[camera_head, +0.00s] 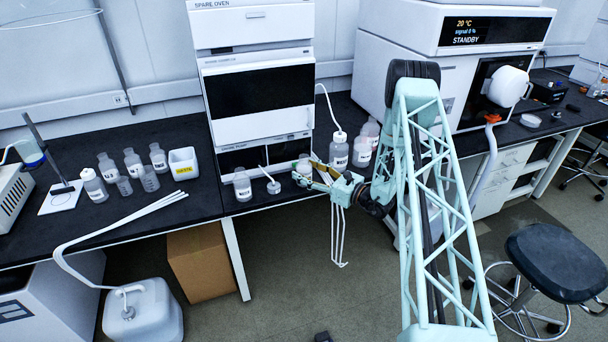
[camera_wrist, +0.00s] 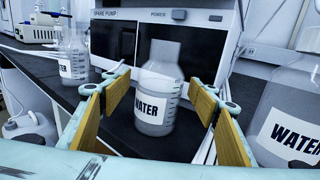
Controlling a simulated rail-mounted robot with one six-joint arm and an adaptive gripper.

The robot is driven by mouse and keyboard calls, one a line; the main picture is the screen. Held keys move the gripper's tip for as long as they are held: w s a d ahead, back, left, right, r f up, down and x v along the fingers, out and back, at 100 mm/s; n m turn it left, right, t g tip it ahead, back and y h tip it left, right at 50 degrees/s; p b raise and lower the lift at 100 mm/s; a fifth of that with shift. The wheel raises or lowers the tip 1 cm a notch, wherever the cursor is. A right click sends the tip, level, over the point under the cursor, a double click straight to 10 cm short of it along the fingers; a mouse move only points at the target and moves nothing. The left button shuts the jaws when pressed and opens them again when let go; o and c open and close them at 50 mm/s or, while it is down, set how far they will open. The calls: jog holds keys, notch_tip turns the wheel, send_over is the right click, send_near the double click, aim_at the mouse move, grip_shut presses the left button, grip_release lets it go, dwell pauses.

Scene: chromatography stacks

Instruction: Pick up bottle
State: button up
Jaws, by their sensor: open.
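A clear bottle labelled WATER (camera_wrist: 158,88) stands upright on the black bench in front of the spare pump, in the middle of the wrist view. In the head view the same bottle (camera_head: 303,167) is partly hidden by my gripper. My gripper (camera_wrist: 156,106) is open, with its yellow-padded fingers to the left and right of the bottle. The fingers are apart from it, and the bottle seems to stand a little beyond the fingertips. In the head view my gripper (camera_head: 318,176) is at the bench's front edge.
Another WATER bottle (camera_wrist: 73,56) stands to the left, and a larger one (camera_wrist: 290,115) is close on the right. The spare pump (camera_wrist: 185,30) is right behind the middle bottle. In the head view, several bottles and a white waste container (camera_head: 183,163) stand on the left bench.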

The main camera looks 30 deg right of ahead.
jog(key=shift+w+a, duration=0.2)
jog(key=shift+w, duration=0.2)
jog(key=shift+c, duration=0.9)
jog(key=c, duration=1)
jog(key=shift+r, duration=0.1)
jog(key=shift+r, duration=1.25)
jog(key=s+a, duration=0.1)
jog(key=s, duration=0.4)
jog(key=s+a+r+p, duration=0.1)
jog(key=s+a, duration=0.1)
jog(key=s, duration=0.3)
jog(key=s+a+r+p, duration=0.1)
jog(key=s, duration=0.4)
jog(key=shift+s+a+r, duration=0.15)
jog(key=shift+s, duration=0.1)
jog(key=shift+w+a, duration=0.1)
jog(key=shift+a, duration=0.05)
